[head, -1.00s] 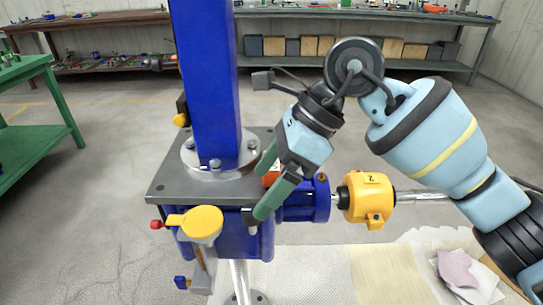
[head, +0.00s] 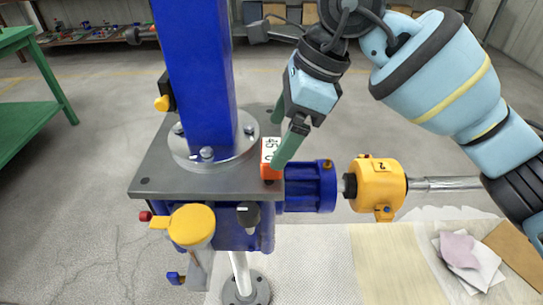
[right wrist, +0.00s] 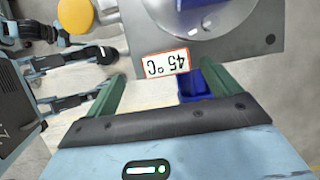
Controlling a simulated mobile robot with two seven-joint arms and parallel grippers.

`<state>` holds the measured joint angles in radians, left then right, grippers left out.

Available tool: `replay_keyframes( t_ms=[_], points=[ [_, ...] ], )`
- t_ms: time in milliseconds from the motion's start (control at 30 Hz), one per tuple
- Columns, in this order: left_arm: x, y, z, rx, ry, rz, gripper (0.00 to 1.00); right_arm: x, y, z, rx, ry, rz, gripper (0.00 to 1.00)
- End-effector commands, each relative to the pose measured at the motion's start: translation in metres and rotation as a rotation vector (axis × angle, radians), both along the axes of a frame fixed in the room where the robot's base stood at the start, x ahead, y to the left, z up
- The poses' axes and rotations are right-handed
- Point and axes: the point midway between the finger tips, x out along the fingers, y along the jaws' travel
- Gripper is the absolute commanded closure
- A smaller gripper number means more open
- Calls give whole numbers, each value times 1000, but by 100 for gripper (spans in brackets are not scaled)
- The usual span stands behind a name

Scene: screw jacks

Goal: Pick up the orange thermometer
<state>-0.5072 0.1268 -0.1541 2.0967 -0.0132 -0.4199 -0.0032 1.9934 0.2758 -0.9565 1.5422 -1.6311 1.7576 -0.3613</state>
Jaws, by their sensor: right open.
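The orange thermometer (head: 268,160) is a small block with a white face reading 45 °C. It sits at the right edge of the jack's grey top plate (head: 153,178). In the right wrist view the thermometer (right wrist: 164,65) shows upside down, between the fingertips of my right gripper (right wrist: 162,72). In the head view my right gripper (head: 277,142), with green fingers, is open just above and beside the thermometer; the near finger overlaps its right side. I cannot tell whether a finger touches it. My left gripper does not show in the head view.
The blue column (head: 200,80) rises close left of the thermometer. A blue motor (head: 312,187) and yellow housing (head: 380,183) extend right below the plate. A yellow round cap (head: 192,225) is in front. A mat with cloths (head: 460,250) lies lower right; a green table (head: 30,120) stands left.

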Motion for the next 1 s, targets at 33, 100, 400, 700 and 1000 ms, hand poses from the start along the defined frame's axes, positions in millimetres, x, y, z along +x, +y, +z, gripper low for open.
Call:
replay_keyframes(
  t_ms=[33, 100, 400, 700, 1000],
  points=[
    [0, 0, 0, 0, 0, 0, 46, 0, 0, -1, 0, 0, 0, 11],
    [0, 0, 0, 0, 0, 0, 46, 1, 1, -4, 0, 1, 0, 11],
    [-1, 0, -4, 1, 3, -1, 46, 7, 13, -42, 1, 2, 2, 11],
    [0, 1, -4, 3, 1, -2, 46, 7, 16, -49, 1, 0, 1, 11],
    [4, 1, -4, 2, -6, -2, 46, 7, 16, -49, 1, 0, 1, 48]
  ],
)
